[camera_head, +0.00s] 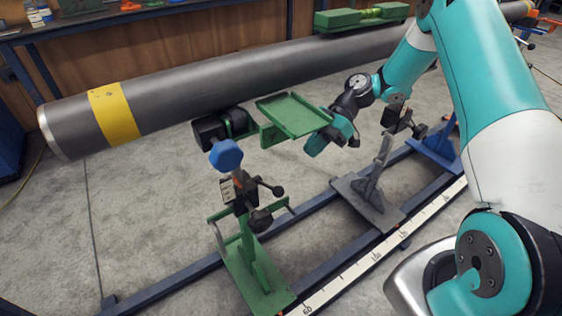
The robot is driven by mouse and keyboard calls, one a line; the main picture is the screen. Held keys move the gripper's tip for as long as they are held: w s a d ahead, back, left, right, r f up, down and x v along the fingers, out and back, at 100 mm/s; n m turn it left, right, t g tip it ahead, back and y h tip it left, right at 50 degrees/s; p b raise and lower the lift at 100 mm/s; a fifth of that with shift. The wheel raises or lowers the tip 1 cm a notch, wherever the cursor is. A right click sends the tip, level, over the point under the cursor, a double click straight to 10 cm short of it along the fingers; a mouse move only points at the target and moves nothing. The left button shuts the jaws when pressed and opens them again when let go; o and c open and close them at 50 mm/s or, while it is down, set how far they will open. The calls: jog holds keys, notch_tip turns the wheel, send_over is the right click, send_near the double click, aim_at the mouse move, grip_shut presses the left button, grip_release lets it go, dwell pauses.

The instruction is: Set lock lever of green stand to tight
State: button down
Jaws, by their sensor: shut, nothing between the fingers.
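The green stand (253,262) stands on the rail frame at the lower middle, under the pipe's left part. A black lock lever (268,190) with ball-shaped ends sits on its post, below a blue knob (226,155). I cannot tell the lever's setting from its angle. My arm reaches in from the right.
A long grey pipe (230,80) with a yellow band (113,113) runs across the back. A grey stand (368,200) and a blue stand (435,150) stand to the right. Floor left of the green stand is clear.

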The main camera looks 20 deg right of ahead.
aim_at(276, 188)
jog(key=shift+w+a, duration=0.1)
jog(key=shift+w, duration=0.35)
jog(key=x, duration=0.9)
jog(key=shift+a+f, duration=0.25)
jog(key=shift+f, duration=0.05)
jog(key=shift+s+f, duration=0.1)
jog(key=shift+s, duration=0.05)
